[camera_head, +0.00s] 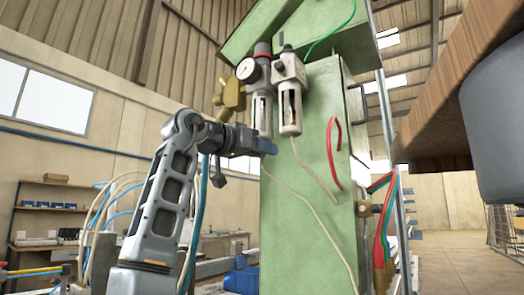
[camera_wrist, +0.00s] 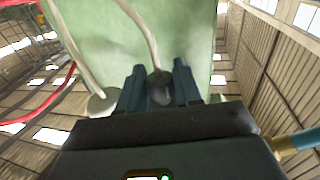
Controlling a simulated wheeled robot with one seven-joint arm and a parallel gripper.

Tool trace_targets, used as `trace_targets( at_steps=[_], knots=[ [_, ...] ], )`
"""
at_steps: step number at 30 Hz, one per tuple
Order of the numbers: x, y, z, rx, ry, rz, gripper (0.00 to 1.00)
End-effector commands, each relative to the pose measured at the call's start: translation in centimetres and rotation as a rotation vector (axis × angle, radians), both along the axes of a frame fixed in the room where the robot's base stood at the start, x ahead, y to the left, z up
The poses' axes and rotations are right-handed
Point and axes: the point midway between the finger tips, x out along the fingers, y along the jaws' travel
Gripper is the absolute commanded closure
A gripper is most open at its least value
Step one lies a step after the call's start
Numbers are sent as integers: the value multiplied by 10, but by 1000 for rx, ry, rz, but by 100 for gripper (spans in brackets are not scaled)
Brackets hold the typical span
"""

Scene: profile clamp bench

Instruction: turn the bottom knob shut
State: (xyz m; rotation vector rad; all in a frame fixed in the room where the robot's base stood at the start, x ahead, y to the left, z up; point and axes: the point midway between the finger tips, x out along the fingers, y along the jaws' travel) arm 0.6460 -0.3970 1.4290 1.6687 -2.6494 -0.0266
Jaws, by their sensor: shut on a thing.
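The bottom knob (camera_wrist: 160,88) is a small dark grey piece between the two fingers in the wrist view, with a pale tube running from it. My gripper (camera_wrist: 160,86) is shut on it, a dark finger on each side. In the head view, my gripper (camera_head: 266,146) is just under the left filter bowl (camera_head: 262,112), and its blue fingertips hide the knob. How far the knob is turned cannot be told.
A second bowl (camera_head: 290,108) hangs close on the right. A gauge (camera_head: 249,71) and a brass fitting (camera_head: 229,96) sit above my gripper. The green cabinet (camera_head: 307,220) stands behind. Pale tubes and a red hose (camera_head: 334,152) hang nearby.

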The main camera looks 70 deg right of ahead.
Motion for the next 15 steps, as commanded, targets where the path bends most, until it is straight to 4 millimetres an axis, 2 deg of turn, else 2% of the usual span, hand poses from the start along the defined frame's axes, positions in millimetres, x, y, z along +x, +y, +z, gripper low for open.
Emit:
trace_targets(
  at_steps=[1, 6, 15],
  knots=[
    [0, 0, 0, 0, 0, 1, 82],
    [0, 0, 0, 0, 1, 1, 97],
    [0, 0, 0, 0, -1, 47, 97]
  ],
)
